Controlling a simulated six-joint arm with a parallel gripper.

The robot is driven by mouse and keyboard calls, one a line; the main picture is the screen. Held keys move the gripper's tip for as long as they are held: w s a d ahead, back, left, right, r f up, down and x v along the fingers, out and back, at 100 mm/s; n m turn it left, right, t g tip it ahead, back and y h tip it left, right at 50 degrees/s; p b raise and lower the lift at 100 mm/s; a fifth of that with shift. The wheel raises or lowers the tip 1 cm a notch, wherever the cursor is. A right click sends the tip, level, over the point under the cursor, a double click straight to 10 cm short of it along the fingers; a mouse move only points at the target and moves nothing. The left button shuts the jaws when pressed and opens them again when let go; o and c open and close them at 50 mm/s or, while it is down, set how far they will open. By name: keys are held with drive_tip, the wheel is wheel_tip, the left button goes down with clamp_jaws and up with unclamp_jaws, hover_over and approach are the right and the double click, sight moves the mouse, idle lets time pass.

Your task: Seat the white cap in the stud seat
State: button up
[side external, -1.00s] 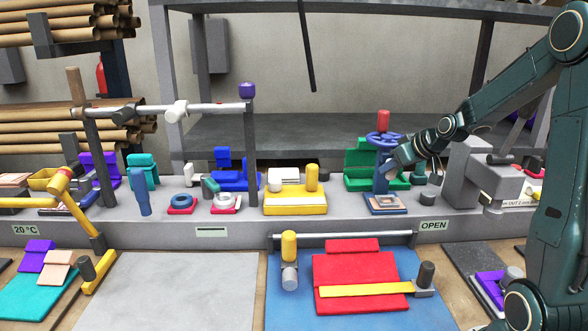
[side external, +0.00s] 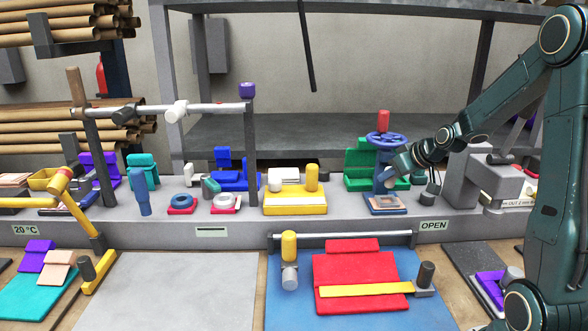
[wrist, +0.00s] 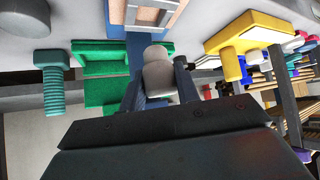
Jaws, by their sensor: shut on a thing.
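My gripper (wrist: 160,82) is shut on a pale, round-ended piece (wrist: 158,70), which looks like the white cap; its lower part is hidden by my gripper. In the side view my gripper (side external: 386,182) is at the blue press, just above its base, and the cap is too small to make out. The press base (side external: 370,206) carries a flat tan and white square piece (side external: 386,201), also at the top of the wrist view (wrist: 148,14). The cap appears apart from that piece. I cannot tell which part is the stud seat.
The blue handwheel (side external: 384,139) with a red knob stands close above my gripper. A green block (side external: 358,160) is behind the press. A yellow fixture (side external: 295,204) stands to the left, a grey machine (side external: 470,170) to the right. The grey sheet (side external: 165,290) in front is bare.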

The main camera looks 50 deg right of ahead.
sight(381, 196)
drive_tip(key=shift+f, duration=0.1)
idle(0.3)
drive_tip(key=shift+f, duration=0.35)
drive_tip(key=shift+f, duration=0.35)
drive_tip(key=shift+f, duration=0.35)
drive_tip(key=shift+f, duration=1.55)
idle(1.6)
drive_tip(key=o, duration=1.2)
